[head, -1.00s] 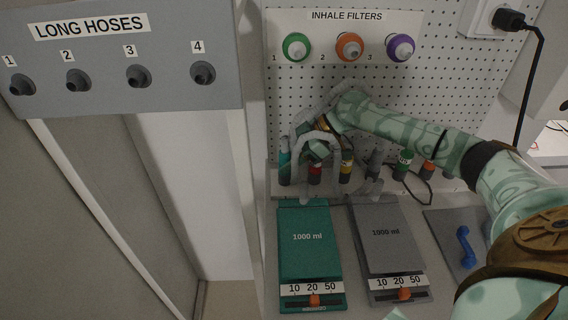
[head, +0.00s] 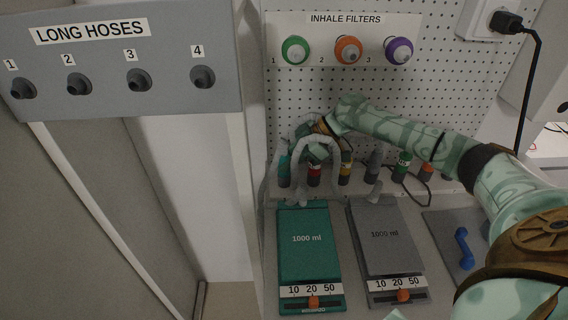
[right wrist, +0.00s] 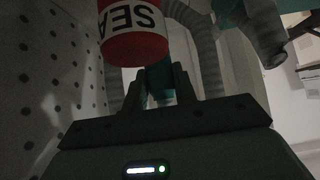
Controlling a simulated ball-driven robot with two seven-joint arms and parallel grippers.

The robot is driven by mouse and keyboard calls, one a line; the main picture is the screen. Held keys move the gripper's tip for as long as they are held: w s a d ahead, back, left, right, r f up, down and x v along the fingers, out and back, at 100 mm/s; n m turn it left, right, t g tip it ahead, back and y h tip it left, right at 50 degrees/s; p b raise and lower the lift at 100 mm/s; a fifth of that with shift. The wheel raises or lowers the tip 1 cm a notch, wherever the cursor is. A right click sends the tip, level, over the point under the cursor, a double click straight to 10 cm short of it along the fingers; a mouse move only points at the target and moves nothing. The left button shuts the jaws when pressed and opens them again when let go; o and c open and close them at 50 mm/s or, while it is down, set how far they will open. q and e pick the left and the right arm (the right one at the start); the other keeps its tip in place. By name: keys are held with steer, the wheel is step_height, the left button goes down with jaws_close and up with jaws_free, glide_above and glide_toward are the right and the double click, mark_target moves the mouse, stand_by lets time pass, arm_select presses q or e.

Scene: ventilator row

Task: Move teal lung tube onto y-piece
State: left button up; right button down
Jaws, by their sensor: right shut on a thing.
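My right gripper (head: 304,152) is at the left end of the row of coloured stubs, partly hidden by pale grey hose. In the right wrist view its fingers (right wrist: 160,88) are shut on a teal cuff (right wrist: 160,72), which I take as the teal lung tube. Grey corrugated hose (right wrist: 207,50) hangs beside it, and a grey nozzle (right wrist: 265,38) shows at upper right. In the head view the grey hose (head: 330,158) loops down around the gripper. I cannot make out the y-piece for certain. My left gripper is out of view.
The teal 1000 ml lung (head: 309,252) and grey 1000 ml lung (head: 386,246) lie below the stubs. A red "SEA" piece (right wrist: 133,38) is close to the fingers. The pegboard (head: 450,60) stands behind. A blue piece (head: 465,249) lies on the right.

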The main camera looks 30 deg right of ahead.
mark_target(289, 154)
steer(key=shift+w+r, duration=0.1)
steer(key=shift+r, duration=0.15)
steer(key=shift+r+p, duration=0.3)
steer(key=shift+p, duration=0.1)
steer(key=shift+r+p, duration=1.8)
steer(key=shift+r, duration=0.4)
